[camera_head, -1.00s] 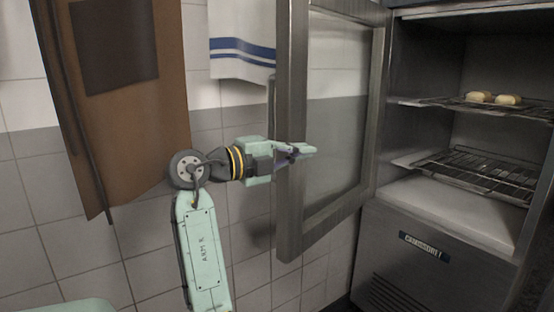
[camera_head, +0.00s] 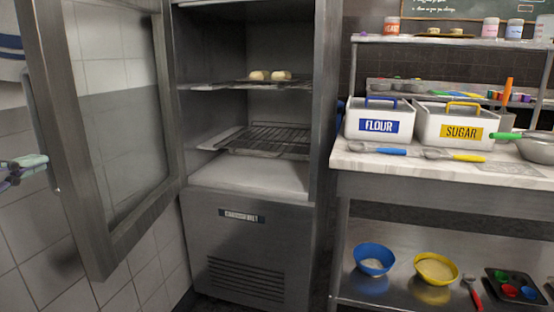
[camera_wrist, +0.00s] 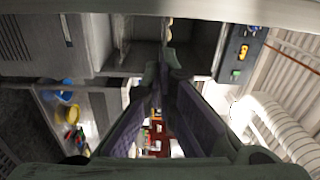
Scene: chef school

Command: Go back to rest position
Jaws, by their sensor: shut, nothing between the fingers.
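My gripper (camera_head: 40,160) shows only in part at the left edge of the head view. Its pale green fingertips are shut and empty, beside the outer edge of the open fridge door (camera_head: 75,230). I cannot tell whether they touch the door. In the wrist view, the two dark fingers of my gripper (camera_wrist: 170,68) come together at the tips with nothing between them. The rest of my arm is outside the head view.
The fridge (camera_head: 250,245) stands open, with two pale buns (camera_head: 269,75) on its upper rack. To the right is a counter (camera_head: 400,170) with a flour bin (camera_head: 378,124) and a sugar bin (camera_head: 458,127). Bowls (camera_head: 374,259) stand on the lower shelf.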

